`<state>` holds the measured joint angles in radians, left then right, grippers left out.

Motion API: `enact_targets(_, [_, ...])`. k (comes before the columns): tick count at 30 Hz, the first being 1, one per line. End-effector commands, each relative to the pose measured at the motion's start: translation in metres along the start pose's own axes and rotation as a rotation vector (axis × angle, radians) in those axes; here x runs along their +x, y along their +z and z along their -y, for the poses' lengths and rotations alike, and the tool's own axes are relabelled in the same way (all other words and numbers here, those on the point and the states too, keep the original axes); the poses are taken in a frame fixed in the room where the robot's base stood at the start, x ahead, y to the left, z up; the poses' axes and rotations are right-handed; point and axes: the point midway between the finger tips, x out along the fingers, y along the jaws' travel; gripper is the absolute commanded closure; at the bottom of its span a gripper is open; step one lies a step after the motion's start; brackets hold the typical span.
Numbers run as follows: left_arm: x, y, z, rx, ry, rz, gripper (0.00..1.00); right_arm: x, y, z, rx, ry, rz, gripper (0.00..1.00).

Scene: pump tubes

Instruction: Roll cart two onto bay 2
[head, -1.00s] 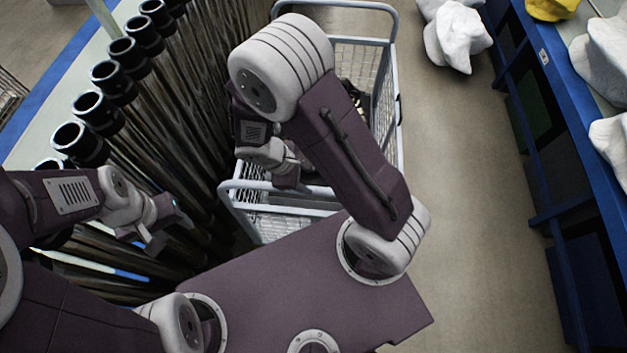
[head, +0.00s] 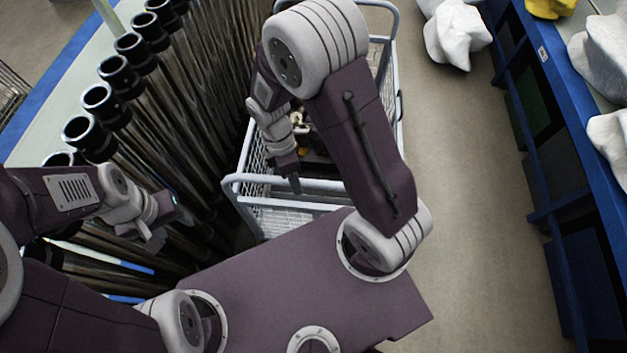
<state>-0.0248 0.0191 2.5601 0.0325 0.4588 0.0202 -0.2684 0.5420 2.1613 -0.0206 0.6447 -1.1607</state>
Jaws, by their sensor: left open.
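A pale grey wire cart (head: 399,110) stands just ahead of my base, with its near handle bar (head: 236,180) toward me. No number shows on it, so I cannot tell whether it is cart two. My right gripper (head: 293,180) points down by the near handle bar, partly behind my own arm. I cannot tell whether it touches the bar, or whether its fingers are apart. My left gripper (head: 165,228) is open and empty, to the left of the cart, over the dark tubes. No bay 2 marking can be made out.
A row of dark tubes (head: 103,105) with black sockets crowds the cart's left side. White lumpy sacks (head: 455,35) lie on the floor at the upper right. A blue-framed bench (head: 545,90) runs along the right. The floor (head: 460,200) between cart and bench is clear.

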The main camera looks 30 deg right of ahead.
Motion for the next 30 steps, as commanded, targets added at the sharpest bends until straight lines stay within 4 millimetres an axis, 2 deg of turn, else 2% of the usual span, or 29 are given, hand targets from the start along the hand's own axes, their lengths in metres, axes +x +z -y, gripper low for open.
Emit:
enact_targets(1, [-0.008, -0.001, 0.0, 0.0, 0.0, 0.0, 0.51, -0.008, 0.014, -0.009, 0.074, -0.009, -0.061, 0.51])
enact_targets(3, [-0.012, -0.001, 0.0, 0.0, 0.0, 0.0, 0.51, -0.012, 0.033, -0.02, 0.197, -0.014, -0.124, 0.51])
enact_targets(6, [-0.016, -0.002, 0.0, 0.0, 0.0, 0.0, 0.51, -0.013, 0.061, -0.027, 0.339, -0.023, -0.16, 0.51])
enact_targets(10, [-0.017, -0.002, 0.0, 0.0, 0.0, 0.0, 0.51, -0.012, 0.081, -0.028, 0.408, -0.029, -0.171, 0.51])
enact_targets(16, [-0.018, -0.002, 0.0, 0.0, 0.0, 0.0, 0.51, -0.004, 0.081, -0.028, 0.412, -0.033, -0.17, 0.51])
enact_targets(24, [-0.025, -0.003, -0.001, 0.0, 0.0, 0.0, 0.51, 0.049, 0.071, -0.027, 0.41, -0.036, -0.168, 0.51])
enact_targets(30, [-0.027, -0.003, -0.001, 0.0, 0.0, 0.0, 0.51, 0.074, 0.067, -0.028, 0.41, -0.032, -0.169, 0.51])
